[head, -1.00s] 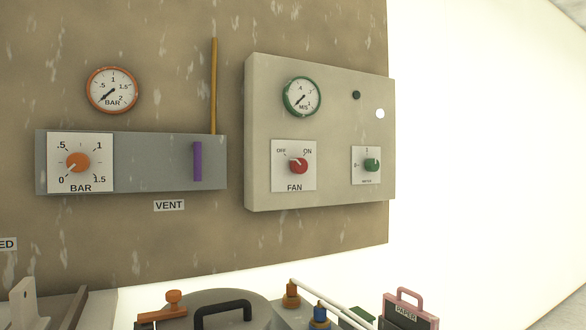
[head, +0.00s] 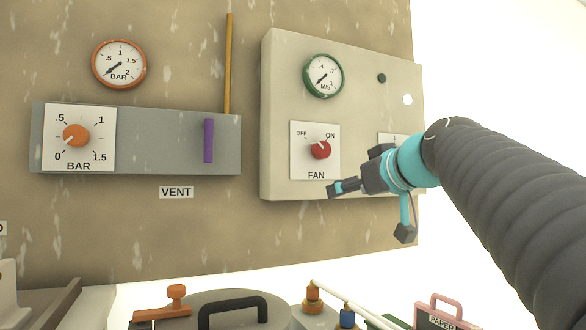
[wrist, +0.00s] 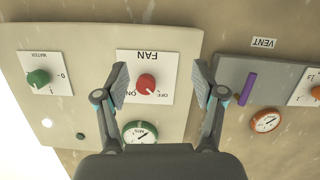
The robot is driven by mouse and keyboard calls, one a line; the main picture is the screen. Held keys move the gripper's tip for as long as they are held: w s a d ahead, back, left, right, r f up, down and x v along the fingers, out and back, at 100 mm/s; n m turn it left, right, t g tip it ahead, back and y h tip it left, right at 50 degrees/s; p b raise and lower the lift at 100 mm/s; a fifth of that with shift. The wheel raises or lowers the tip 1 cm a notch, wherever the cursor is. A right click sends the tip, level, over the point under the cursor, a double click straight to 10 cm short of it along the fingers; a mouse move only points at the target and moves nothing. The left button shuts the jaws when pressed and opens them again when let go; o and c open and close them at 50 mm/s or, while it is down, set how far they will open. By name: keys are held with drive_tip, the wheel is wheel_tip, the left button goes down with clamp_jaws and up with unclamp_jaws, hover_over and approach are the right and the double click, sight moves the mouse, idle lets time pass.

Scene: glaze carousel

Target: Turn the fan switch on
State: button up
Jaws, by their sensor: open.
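The red fan knob (head: 320,149) sits on a white FAN plate (head: 308,172) on the pale panel, its white pointer towards OFF at the upper left. ON is marked at the upper right. My gripper (head: 340,188) is in front of the panel, just below and right of the knob in the head view. In the wrist view, which is upside down, my gripper (wrist: 160,80) is open and empty, with the red knob (wrist: 146,84) seen between its fingers. The knob appears apart from both fingers.
A green-rimmed M/S gauge (head: 323,76) is above the knob, its needle at the low end. The green WATER knob (wrist: 38,77) is beside the fan plate; my arm hides it in the head view. A purple lever (head: 208,141) and orange BAR knob (head: 76,135) are left.

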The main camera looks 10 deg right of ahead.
sight(325, 151)
wheel_tip(325, 151, up, 8)
drive_tip(key=w+d+n+t+y+b, duration=0.1)
drive_tip(key=w+d+n+t, duration=0.1)
drive_tip(key=t, duration=0.1)
drive_tip(key=p+x, duration=0.2)
drive_tip(key=x, duration=1.1)
drive_tip(key=shift+w+f+p, duration=0.15)
drive_tip(key=shift+w+p, duration=0.2)
drive_tip(key=shift+w, duration=0.05)
drive_tip(key=c, duration=1.1)
drive_tip(key=shift+c, duration=0.2)
